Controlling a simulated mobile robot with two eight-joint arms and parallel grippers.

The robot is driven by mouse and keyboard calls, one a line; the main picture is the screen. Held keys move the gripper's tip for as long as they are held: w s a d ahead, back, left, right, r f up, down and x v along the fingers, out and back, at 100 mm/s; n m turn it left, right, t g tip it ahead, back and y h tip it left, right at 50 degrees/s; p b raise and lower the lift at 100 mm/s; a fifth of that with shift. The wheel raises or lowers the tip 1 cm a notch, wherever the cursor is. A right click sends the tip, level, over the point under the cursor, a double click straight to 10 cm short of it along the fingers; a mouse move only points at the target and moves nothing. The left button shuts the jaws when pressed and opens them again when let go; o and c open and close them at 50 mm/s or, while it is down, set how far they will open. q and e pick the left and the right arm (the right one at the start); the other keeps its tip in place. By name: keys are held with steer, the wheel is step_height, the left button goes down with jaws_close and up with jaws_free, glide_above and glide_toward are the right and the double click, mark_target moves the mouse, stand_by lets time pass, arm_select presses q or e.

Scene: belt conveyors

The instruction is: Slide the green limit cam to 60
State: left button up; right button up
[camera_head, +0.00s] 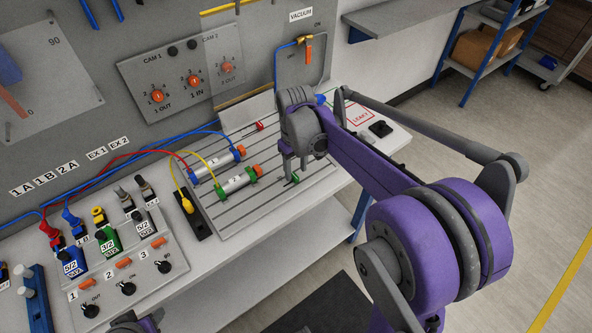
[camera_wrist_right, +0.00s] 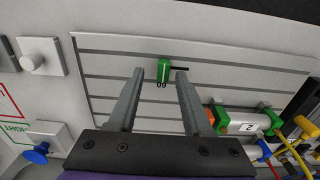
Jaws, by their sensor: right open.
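The green limit cam (camera_head: 294,178) is a small green block on the grooved plate (camera_head: 318,187), near its right front part in the head view. In the wrist view the cam (camera_wrist_right: 164,71) has a thin dark bar beside it on the right, and an upside-down printed 60 lies just below it. My right gripper (camera_head: 296,171) is open above the plate. In the wrist view the right gripper's fingertips (camera_wrist_right: 160,75) stand on either side of the cam, with a gap on each side. I cannot tell their height above the plate. My left gripper's fingers do not show.
Cylinder 2 (camera_head: 236,183) and cylinder 1 (camera_head: 216,164) lie on the plate left of my right gripper, with blue, yellow and red hoses. A small red block (camera_head: 260,126) sits farther back. The valve panel (camera_head: 147,286) is at lower left.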

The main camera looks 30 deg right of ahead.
mark_target(296, 175)
step_height(296, 175, up, 9)
stand_by(0.3)
stand_by(0.4)
steer(key=s+a+f+t, duration=0.2)
steer(key=s+a+f, duration=0.2)
steer(key=s, duration=0.4)
steer(key=s+a+f+t, duration=0.3)
steer(key=s+a+f, duration=0.2)
steer(key=s, duration=0.3)
steer(key=shift+s+a+m+t, duration=0.15)
steer(key=shift+a+m+t, duration=0.2)
steer(key=shift+a, duration=0.3)
steer(key=shift+f, duration=0.1)
stand_by(1.7)
